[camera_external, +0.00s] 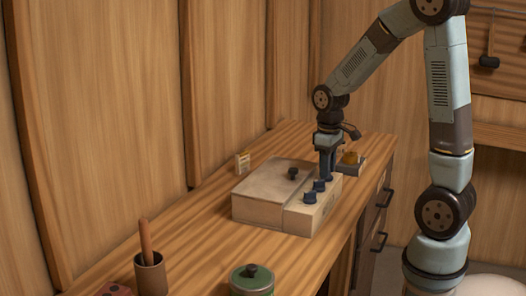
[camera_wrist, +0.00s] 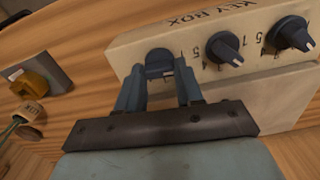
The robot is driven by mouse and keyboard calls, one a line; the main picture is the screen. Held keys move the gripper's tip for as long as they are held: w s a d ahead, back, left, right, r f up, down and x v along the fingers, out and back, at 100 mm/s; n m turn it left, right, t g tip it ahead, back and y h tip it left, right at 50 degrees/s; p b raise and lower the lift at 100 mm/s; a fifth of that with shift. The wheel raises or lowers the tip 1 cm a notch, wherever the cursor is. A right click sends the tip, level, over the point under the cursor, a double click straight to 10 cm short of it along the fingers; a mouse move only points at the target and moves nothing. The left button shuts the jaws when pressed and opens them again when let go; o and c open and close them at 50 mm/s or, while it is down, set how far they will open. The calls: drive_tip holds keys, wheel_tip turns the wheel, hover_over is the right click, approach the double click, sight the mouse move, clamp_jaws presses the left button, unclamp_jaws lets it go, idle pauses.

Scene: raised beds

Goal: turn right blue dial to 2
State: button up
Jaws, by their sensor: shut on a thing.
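The key box (camera_external: 268,187) is a pale wooden box on the bench, with a sloped front and a row of dark blue dials. In the wrist view its lettered face (camera_wrist: 190,35) appears upside down. My gripper (camera_external: 327,172) is shut on the right blue dial (camera_wrist: 159,63), at the box's far end, with one finger on each side. Its pointer and most of its numbers are hidden by the fingers. The middle dial (camera_wrist: 225,48) and the other end dial (camera_wrist: 291,34) are free, with white pointer marks and printed numbers around them.
A black knob (camera_external: 293,173) stands on the box top. A yellow object (camera_external: 350,158) on a grey plate lies beyond the box. A brown cup (camera_external: 149,275) and green tin (camera_external: 251,281) stand at the near end; bare bench lies between.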

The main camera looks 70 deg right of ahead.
drive_tip(key=m, duration=0.4)
drive_tip(key=shift+m, duration=1.8)
drive_tip(key=o, duration=1)
drive_tip(key=shift+o, duration=0.2)
wheel_tip(320, 180, up, 14)
